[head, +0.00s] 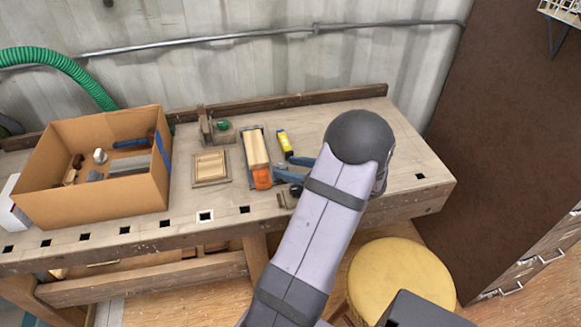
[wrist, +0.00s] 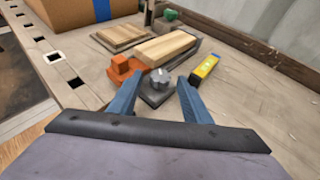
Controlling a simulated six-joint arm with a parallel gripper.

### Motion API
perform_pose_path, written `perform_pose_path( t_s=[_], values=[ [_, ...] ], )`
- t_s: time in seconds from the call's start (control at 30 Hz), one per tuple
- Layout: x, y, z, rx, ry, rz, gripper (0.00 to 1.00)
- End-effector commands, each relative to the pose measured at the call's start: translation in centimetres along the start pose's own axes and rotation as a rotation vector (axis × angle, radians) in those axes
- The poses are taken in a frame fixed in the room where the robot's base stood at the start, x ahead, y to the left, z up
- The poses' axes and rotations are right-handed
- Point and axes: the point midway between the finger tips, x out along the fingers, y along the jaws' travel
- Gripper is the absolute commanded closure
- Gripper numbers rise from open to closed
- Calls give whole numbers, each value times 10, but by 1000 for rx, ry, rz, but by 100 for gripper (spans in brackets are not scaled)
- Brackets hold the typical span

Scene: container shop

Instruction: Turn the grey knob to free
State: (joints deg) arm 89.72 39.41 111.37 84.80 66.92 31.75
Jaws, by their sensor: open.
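The grey knob (wrist: 160,79) is a small lobed knob on a dark square base (wrist: 156,96), seen in the wrist view near the bench's front side. My gripper (wrist: 160,82) is open, with one blue finger to the left of the knob and one to the right. I cannot tell whether either finger touches it. In the head view, my gripper (head: 294,169) reaches over the bench from the right, and I cannot clearly make out the knob there. Any marking for the free position is not readable.
An orange block (wrist: 122,68) and a pale wooden block (wrist: 166,46) sit just beyond the knob. A yellow tool (wrist: 205,68) lies to the right. A cardboard box (head: 140,190) stands at the bench's left. The bench (head: 370,185) is clear farther right.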

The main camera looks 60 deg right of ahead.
Motion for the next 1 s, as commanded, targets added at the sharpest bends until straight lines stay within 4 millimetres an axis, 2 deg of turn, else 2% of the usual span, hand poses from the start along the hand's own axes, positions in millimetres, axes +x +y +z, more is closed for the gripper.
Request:
perform_pose_path(
  t_s=[0.27, 0.43, 0.47, 0.77, 1.0],
  values=[
    [2, 0, 0, 0, 0, -1, 56],
    [1, 0, 0, 0, 0, -1, 94],
    [1, 0, 0, 0, 0, 0, 97],
    [1, -1, 1, -9, -1, 19, 97],
    [1, -5, 1, -45, -1, 107, 97]
  ],
)
